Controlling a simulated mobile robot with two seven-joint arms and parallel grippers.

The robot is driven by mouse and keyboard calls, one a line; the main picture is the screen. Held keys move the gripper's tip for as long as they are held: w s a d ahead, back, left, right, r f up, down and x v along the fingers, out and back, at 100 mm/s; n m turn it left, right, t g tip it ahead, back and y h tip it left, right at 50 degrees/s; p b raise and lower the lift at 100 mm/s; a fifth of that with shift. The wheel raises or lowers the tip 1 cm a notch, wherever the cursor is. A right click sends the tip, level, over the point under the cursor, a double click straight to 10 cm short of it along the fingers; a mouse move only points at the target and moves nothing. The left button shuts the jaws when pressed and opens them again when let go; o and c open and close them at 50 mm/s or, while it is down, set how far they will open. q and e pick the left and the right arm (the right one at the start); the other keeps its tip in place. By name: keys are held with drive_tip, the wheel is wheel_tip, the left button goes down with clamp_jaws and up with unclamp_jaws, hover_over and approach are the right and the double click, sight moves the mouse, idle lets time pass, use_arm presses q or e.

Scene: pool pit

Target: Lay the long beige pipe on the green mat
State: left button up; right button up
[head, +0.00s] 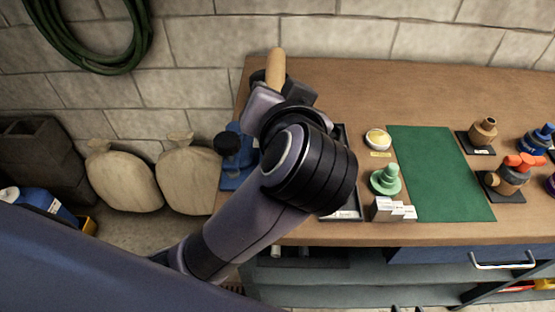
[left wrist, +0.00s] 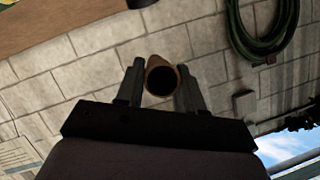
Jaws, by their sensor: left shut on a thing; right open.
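The long beige pipe (head: 275,65) sticks up out of my left gripper (head: 273,88) at the back left of the bench in the head view. My left gripper is shut on it. The left wrist view shows the pipe's hollow end (left wrist: 161,78) between the two fingers (left wrist: 161,85). My left arm hides the pipe's lower part in the head view. The green mat (head: 440,170) lies flat and bare on the bench, to the right of my left gripper and apart from it. My right gripper is not visible.
A green fitting (head: 386,180), a small round tin (head: 377,139) and white cards (head: 393,209) stand left of the mat. A brown fitting (head: 483,131) and an orange-handled valve (head: 512,175) stand right of it. A blue vise-like tool (head: 234,160) is at the bench's left edge.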

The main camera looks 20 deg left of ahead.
use_arm(q)
drive_tip(key=shift+s, duration=0.1)
drive_tip(key=shift+f, duration=0.35)
wheel_tip(320, 180, down, 16)
drive_tip(key=b, duration=0.3)
drive_tip(key=shift+b, duration=0.35)
drive_tip(key=shift+f+p, duration=0.7)
drive_tip(key=shift+f, duration=0.75)
drive_tip(key=o, duration=1.1)
drive_tip(key=shift+f, duration=0.15)
drive_tip(key=shift+c, duration=0.2)
